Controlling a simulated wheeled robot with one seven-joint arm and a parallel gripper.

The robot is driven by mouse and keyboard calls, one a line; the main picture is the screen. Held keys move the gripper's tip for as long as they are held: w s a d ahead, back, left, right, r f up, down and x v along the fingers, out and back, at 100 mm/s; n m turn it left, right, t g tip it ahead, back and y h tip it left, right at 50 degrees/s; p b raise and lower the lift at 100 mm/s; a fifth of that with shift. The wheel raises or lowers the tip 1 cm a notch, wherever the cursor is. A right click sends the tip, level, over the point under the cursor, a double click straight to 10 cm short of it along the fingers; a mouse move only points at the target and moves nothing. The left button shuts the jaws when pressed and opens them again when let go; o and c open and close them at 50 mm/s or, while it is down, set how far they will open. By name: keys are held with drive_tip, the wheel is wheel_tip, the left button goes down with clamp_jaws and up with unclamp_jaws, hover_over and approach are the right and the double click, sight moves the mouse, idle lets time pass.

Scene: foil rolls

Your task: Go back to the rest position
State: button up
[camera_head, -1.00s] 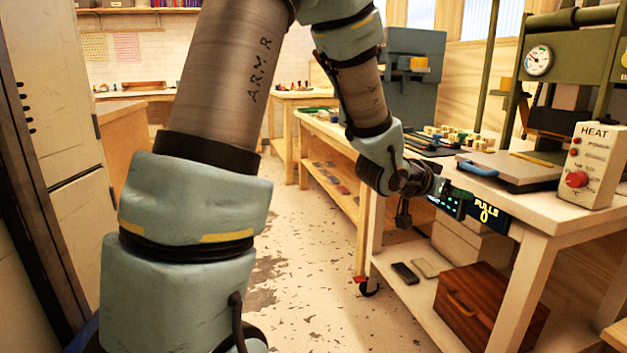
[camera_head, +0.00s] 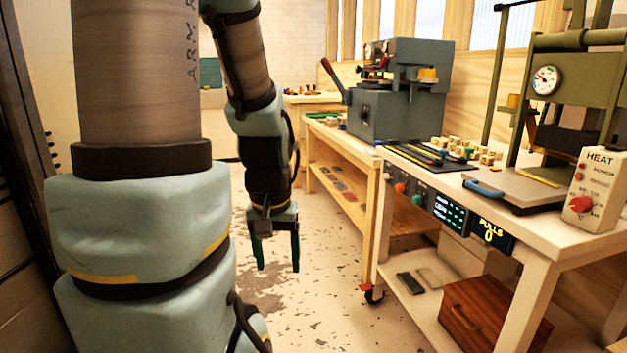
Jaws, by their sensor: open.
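My gripper (camera_head: 278,268) hangs from my arm over the floor, left of the white press table. Its two green fingers point down and stand apart, with nothing between them. It is clear of the benches and touches nothing that I can see.
The white table (camera_head: 395,261) carries a green press with a gauge (camera_head: 545,80), a HEAT box (camera_head: 597,180) and several small blocks. A wooden box (camera_head: 490,318) sits on its lower shelf. A blue-grey machine (camera_head: 402,100) stands behind. The worn floor (camera_head: 325,300) is free.

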wheel_tip(320, 180, up, 16)
drive_tip(key=p, duration=1.4)
drive_tip(key=shift+r+p, duration=0.2)
drive_tip(key=shift+p, duration=0.15)
drive_tip(key=shift+c, duration=0.3)
